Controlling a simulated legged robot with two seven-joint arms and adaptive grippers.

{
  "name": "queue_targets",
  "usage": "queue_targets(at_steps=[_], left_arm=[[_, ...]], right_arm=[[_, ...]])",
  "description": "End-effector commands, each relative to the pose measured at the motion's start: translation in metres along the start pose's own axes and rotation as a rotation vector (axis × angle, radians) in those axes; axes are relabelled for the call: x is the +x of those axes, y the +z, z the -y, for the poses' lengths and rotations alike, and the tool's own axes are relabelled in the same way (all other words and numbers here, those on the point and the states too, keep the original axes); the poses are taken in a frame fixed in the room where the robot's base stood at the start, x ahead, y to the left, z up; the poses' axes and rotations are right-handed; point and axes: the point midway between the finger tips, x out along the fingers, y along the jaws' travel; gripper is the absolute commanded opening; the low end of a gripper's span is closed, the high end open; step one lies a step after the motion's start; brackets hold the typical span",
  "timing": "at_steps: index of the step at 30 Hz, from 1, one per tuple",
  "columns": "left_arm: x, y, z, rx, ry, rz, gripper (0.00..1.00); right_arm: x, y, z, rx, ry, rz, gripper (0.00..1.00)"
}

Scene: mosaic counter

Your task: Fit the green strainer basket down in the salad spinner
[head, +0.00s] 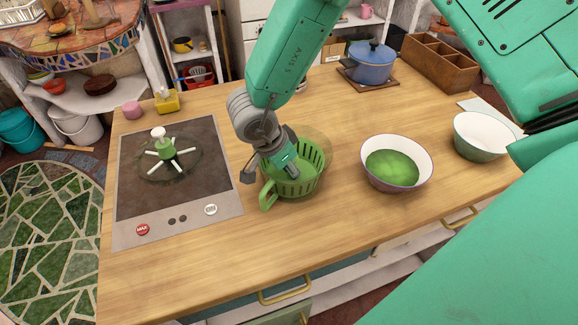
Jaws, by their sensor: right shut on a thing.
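The green strainer basket (305,181) has slotted walls and a looped green handle at its front left. My right gripper (287,166) reaches down from above and is shut on the basket, its fingers at the basket's near left side. The salad spinner (322,144) is a clear, faintly tinted bowl. Its rim shows behind and to the right of the basket, and the basket overlaps it. I cannot tell how deep the basket sits in it, and the gripper hides part of both. My left gripper is not in view.
A see-through lid with a green and white knob (168,150) lies on the black cooktop (200,205) at left. A white bowl with green contents (396,165) stands right of the basket, and another bowl (482,137) farther right. The front middle counter is clear. A blue pot (372,65) is behind.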

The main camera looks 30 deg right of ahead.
Motion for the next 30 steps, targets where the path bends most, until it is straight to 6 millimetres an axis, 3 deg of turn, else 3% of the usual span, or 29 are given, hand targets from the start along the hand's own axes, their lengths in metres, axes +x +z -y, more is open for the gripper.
queue_targets(at_steps=[8,9,10,22,30], left_arm=[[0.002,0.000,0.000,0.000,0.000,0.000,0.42],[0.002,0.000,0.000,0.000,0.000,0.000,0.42],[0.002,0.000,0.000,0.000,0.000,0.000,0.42],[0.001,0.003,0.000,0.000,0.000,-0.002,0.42],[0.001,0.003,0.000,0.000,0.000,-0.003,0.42]], right_arm=[[0.004,0.002,0.000,0.000,0.000,0.000,0.00],[0.004,0.002,0.000,0.000,0.000,0.000,0.28],[0.004,0.002,0.000,0.000,0.000,0.000,0.39],[-0.002,0.001,0.001,0.001,-0.002,0.000,0.39],[-0.050,0.002,0.002,0.002,-0.004,0.002,0.39]])
